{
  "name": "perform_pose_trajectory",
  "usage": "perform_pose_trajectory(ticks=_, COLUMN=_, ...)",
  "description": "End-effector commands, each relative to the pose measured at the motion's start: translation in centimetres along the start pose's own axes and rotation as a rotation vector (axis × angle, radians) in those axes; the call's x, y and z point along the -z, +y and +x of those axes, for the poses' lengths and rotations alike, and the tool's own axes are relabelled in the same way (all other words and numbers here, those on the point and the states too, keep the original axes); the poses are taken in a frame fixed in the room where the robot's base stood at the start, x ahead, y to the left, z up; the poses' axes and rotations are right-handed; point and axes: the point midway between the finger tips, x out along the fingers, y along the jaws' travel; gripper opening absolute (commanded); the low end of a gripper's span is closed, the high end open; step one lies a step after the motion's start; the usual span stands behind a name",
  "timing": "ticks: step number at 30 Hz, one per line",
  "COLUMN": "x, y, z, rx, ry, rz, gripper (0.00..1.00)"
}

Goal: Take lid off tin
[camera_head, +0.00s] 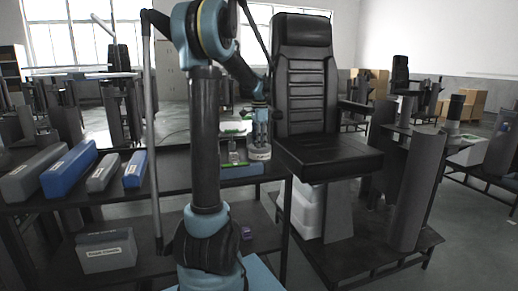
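My gripper (259,153) hangs at the end of my blue and black arm, over the right part of the dark table (170,165). It points down and is small in the view, so its fingers and whether they hold anything cannot be made out. Just below and left of it lies a low blue block or tray (240,171). A small clear and green item (234,153) stands beside the gripper. I cannot make out a tin or a lid with certainty; my arm's column hides part of the table.
Long grey and blue boxes, including a blue one (69,169), lie on the table's left. A labelled grey box (106,251) and a purple item (247,233) are on the lower shelf. A black seat (310,100) stands close right of the gripper.

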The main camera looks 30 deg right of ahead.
Motion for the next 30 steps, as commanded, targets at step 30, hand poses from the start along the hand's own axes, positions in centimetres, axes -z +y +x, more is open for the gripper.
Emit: perform_pose_trajectory(ticks=30, x=0.0, y=0.0, z=-5.4, rx=0.0, ry=0.0, rz=0.0, gripper=0.0)
